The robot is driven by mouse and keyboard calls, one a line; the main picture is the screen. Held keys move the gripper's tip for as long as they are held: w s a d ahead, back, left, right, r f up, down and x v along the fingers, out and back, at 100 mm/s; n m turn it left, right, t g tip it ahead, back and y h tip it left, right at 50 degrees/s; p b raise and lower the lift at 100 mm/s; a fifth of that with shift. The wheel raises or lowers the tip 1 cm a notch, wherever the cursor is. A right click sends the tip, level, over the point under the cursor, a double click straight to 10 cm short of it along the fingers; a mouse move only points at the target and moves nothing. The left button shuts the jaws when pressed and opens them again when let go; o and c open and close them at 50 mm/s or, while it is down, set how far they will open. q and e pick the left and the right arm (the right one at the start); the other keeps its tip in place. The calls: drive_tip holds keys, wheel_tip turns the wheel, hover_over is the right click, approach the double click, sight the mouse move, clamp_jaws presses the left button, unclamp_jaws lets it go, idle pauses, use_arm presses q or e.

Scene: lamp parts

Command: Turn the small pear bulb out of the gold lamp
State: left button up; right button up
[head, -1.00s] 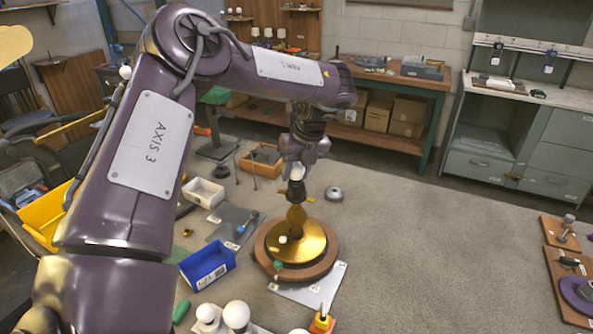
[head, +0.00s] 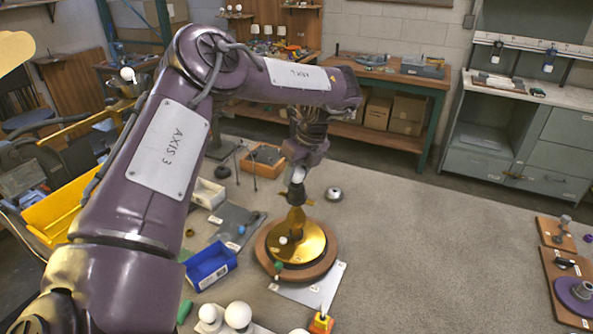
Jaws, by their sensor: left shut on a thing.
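The small pear bulb (head: 298,171) shows as a white patch just above the socket. My left gripper (head: 297,174) points down over the lamp and is shut on the bulb. The fingers hide part of the bulb. I cannot tell whether its base is still within the socket. My right gripper is not in view.
A blue bin (head: 209,267) and a white box (head: 206,193) stand left of the lamp.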

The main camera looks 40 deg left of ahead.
use_arm(q)
drive_tip(key=shift+r+n+p, duration=0.2)
drive_tip(key=shift+n+p, duration=0.4)
drive_tip(key=shift+f+n+g+p, duration=0.1)
drive_tip(key=shift+n+g+p, duration=0.2)
drive_tip(key=shift+n+p, duration=0.5)
drive_tip(key=o, duration=0.7)
